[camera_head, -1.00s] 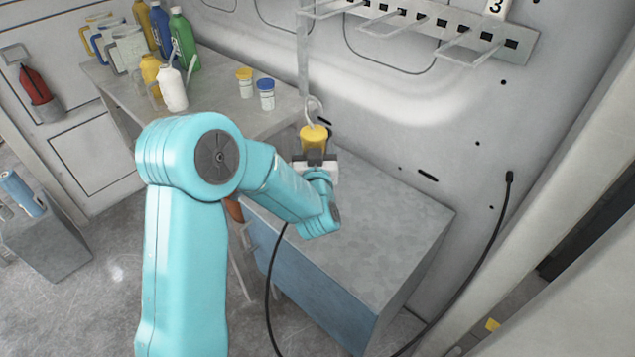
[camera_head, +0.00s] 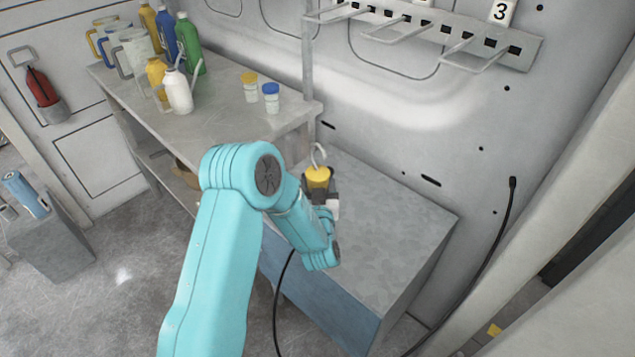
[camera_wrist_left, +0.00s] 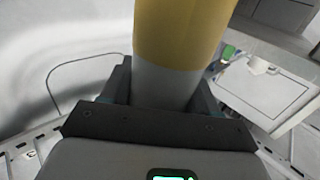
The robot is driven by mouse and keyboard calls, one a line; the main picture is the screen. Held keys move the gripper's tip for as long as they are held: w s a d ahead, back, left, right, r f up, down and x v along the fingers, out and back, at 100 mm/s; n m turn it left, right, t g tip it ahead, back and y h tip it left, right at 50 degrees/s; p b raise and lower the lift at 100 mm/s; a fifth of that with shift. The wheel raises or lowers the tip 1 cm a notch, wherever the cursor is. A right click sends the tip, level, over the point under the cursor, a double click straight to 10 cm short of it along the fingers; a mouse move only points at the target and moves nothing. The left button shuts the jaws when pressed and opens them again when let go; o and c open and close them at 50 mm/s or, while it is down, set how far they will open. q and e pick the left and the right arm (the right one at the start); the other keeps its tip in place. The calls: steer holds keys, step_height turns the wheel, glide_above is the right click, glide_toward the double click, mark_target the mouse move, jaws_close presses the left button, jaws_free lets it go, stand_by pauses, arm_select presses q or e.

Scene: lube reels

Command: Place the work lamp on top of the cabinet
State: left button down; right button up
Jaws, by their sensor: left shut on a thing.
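The work lamp has a yellow head (camera_head: 317,179) with a pale hook on top. My left gripper (camera_head: 321,196) is shut on it and holds it roughly upright over the back left part of the cabinet's grey top (camera_head: 385,225). I cannot tell whether the lamp's base touches the top, as my arm hides its lower part. In the left wrist view, the lamp's yellow and grey body (camera_wrist_left: 182,45) stands between the dark jaws (camera_wrist_left: 165,92). The cabinet has a blue front (camera_head: 325,300). My right gripper is not in view.
A workbench (camera_head: 215,125) with bottles, jugs and two small jars (camera_head: 271,97) adjoins the cabinet at the left. A black cable (camera_head: 277,300) hangs before the cabinet. A hook rack (camera_head: 440,40) is on the wall behind. The cabinet top's right side is clear.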

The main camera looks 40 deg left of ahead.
arm_select(q)
steer(key=shift+f, duration=0.15)
steer(key=shift+c, duration=1.4)
jaws_free()
steer(key=shift+w, duration=0.1)
steer(key=shift+d, duration=0.1)
steer(key=b+v, duration=0.2)
steer(key=v, duration=1)
